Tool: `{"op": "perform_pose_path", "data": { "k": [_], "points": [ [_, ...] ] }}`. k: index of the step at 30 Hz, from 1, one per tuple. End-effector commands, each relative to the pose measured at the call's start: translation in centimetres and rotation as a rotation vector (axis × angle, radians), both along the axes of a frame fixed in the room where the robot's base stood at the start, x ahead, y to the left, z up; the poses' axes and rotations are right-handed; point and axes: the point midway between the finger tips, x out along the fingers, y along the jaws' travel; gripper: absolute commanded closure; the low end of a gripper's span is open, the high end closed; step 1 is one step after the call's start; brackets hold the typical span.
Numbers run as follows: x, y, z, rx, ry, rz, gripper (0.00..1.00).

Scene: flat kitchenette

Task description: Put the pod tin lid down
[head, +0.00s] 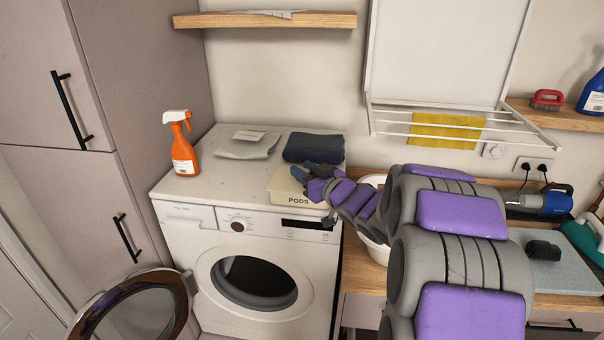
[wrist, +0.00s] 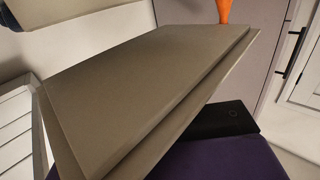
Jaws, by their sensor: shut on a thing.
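The cream pod tin (head: 298,200), marked PODS, sits at the front right of the washing machine top. My gripper (head: 312,178) is at the tin's upper right and hides part of it. In the wrist view, the pod tin lid (wrist: 140,85) is a large flat grey-beige panel with a stepped edge, close to the camera and slanting across the picture. My gripper is shut on it; a dark finger part (wrist: 228,120) shows beside its edge. In the head view I cannot tell the lid from the tin, or whether they touch.
On the washing machine top (head: 190,190) stand an orange spray bottle (head: 182,145), a light folded cloth (head: 247,147) and dark folded cloth (head: 313,148) behind the tin. The front left of the top is clear. A white basin (head: 372,245) is at right. The washer door (head: 135,310) hangs open.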

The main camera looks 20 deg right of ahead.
Motion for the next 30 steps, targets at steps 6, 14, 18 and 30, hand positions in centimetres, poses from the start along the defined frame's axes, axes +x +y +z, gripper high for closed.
{"op": "perform_pose_path", "data": {
  "k": [6, 14, 18, 30],
  "points": [
    [3.5, -1.2, -0.4, -0.001, -0.001, -0.001, 0.98],
    [4.7, -1.6, -0.4, -0.001, -0.001, -0.001, 0.98],
    [5.8, -1.9, -1.0, -0.001, -0.001, 0.000, 0.98],
    [5.6, -2.0, -3.7, -0.001, 0.001, -0.001, 0.66]
  ]
}}
